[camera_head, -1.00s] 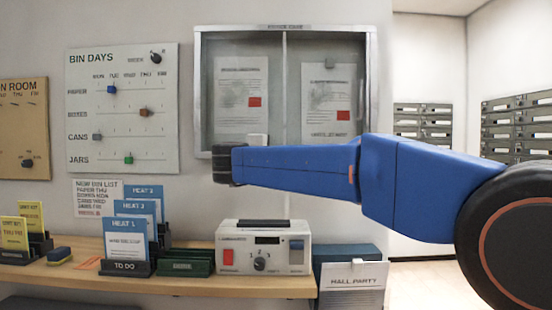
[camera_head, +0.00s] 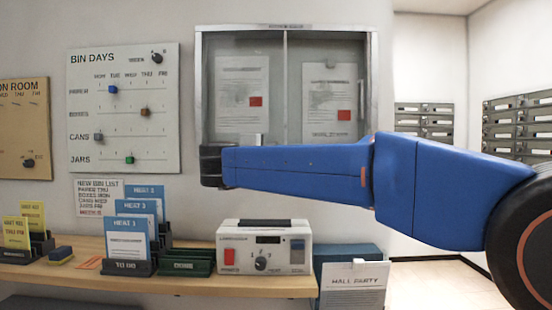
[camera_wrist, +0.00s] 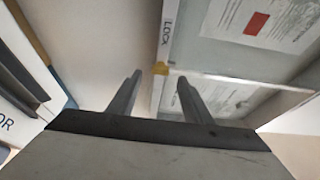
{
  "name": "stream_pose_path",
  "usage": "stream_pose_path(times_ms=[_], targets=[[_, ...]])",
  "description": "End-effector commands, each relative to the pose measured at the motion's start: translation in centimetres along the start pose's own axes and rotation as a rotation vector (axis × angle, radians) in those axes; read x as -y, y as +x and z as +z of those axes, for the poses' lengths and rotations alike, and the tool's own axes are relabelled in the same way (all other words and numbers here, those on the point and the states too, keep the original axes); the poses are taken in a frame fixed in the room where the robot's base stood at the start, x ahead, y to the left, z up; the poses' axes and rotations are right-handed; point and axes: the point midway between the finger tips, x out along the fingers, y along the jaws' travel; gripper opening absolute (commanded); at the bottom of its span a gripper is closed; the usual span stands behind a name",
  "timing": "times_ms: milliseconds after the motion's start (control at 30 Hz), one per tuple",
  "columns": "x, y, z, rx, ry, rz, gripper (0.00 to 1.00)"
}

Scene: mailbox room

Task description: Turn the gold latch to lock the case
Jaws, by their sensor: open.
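The glass-fronted case (camera_head: 371,75) hangs on the wall and its two panes look closed. In the wrist view its pale frame (camera_wrist: 180,45) carries the word LOCK. The small gold latch (camera_wrist: 160,68) sits on that frame, just beyond and between my fingertips. My gripper (camera_wrist: 159,77) is open, with nothing between its fingers; I cannot tell whether either finger touches the latch. In the head view my gripper (camera_head: 210,166) is at the case's lower left corner, and the latch is not visible there.
A bin days board (camera_head: 123,60) hangs left of the case. Below, a wooden shelf (camera_head: 190,283) holds card holders and a white control box (camera_head: 264,247). A Hall Party sign (camera_head: 353,286) stands at right. Metal mailboxes (camera_head: 517,122) line the far wall.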

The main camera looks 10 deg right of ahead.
Motion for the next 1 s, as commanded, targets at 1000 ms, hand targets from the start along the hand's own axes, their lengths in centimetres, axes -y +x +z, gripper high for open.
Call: stream_pose_path(times_ms=[1000], targets=[[-0.1,-12.9,0.0,-0.001,0.0,0.001,0.45]])
